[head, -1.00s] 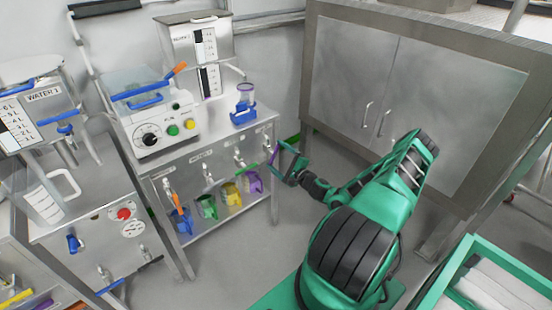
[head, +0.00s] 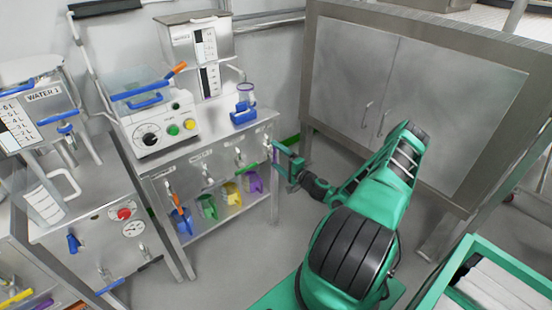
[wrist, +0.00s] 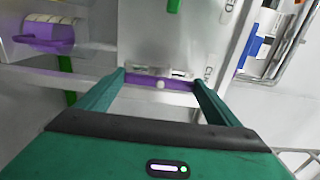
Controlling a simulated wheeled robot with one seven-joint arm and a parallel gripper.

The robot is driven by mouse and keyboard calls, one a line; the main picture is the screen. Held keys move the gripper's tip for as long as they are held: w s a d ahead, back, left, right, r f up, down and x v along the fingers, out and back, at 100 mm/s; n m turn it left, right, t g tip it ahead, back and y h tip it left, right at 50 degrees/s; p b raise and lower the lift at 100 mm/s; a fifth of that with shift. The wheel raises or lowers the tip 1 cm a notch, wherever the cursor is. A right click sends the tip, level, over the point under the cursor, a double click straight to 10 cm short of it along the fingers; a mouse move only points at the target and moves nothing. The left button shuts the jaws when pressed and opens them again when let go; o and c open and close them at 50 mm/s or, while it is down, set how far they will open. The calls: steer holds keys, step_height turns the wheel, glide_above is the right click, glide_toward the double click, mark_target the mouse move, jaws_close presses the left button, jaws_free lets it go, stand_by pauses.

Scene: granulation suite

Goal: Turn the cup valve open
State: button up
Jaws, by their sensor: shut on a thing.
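My gripper (head: 278,160) is at the right front corner of the steel bench. In the wrist view, my gripper (wrist: 160,84) is shut on a purple valve handle (wrist: 178,85), with one green finger at each end of it. The handle lies across the picture and has a pale round spot at its middle. In the head view the handle (head: 275,154) is a small purple strip, partly hidden by the fingers. Lettering that seems to read CLOSED shows beside the fingers in the wrist view, cut off in part.
A purple cup (head: 253,182) stands on the bench's lower shelf beside yellow, green and blue cups; it also shows in the wrist view (wrist: 48,36). Other taps line the bench front. A steel cabinet (head: 400,90) stands behind my arm. The floor between is clear.

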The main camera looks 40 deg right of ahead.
steer(key=shift+a+f, duration=0.1)
steer(key=shift+f, duration=0.1)
steer(key=o, duration=0.9)
steer(key=shift+r, duration=0.1)
steer(key=s, duration=1)
steer(key=shift+s, duration=0.4)
